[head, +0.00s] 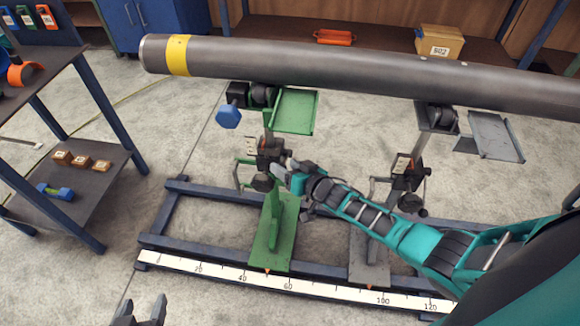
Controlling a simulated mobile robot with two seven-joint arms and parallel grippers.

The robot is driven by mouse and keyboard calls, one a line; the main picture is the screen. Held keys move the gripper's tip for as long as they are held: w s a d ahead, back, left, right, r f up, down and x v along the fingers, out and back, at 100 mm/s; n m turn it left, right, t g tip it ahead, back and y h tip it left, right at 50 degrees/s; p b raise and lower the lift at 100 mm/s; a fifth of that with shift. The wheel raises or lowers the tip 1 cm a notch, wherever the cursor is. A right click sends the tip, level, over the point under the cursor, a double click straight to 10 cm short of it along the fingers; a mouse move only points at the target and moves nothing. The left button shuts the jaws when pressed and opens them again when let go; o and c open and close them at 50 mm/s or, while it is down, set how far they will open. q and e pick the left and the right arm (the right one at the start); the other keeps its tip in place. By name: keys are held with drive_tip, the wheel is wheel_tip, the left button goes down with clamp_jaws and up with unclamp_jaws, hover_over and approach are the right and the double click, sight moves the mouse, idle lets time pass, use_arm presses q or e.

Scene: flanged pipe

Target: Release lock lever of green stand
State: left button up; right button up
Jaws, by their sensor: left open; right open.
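The green stand (270,236) stands on a blue floor frame, with a green tray (296,111) and rollers at its top under the pipe (350,70). Its mid-height mechanism (268,158) has dark parts, a small scale plate and a thin green crank at its left. I cannot clearly tell which small part is the lock lever. My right gripper (286,171) is open, just right of this mechanism; its fingertips are small and partly hidden, and contact cannot be told. My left gripper (139,313) is open and empty at the bottom edge, well away from the stand.
A grey stand (370,258) holds the pipe farther right, behind my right arm. A white ruler (200,268) runs along the frame's front. A blue-legged shelf (60,215) with small boxes stands at left. A cardboard box (440,42) sits behind the pipe. Floor between shelf and frame is clear.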

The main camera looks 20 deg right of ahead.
drive_tip(key=shift+s+d+r, duration=0.15)
drive_tip(key=shift+s+r, duration=0.05)
drive_tip(key=shift+s, duration=0.35)
drive_tip(key=p+v, duration=0.2)
drive_tip(key=v, duration=0.9)
drive_tip(key=shift+s+d+r, duration=0.2)
drive_tip(key=shift+s, duration=0.05)
drive_tip(key=s+a+r+n+g+h, duration=0.1)
drive_tip(key=s+a+r+n+g, duration=0.1)
drive_tip(key=s+a, duration=0.5)
drive_tip(key=s+n+g, duration=0.1)
drive_tip(key=s+n, duration=0.1)
drive_tip(key=s, duration=0.2)
drive_tip(key=shift+a+r+h, duration=0.2)
drive_tip(key=shift+a+h, duration=0.1)
drive_tip(key=shift+a, duration=0.1)
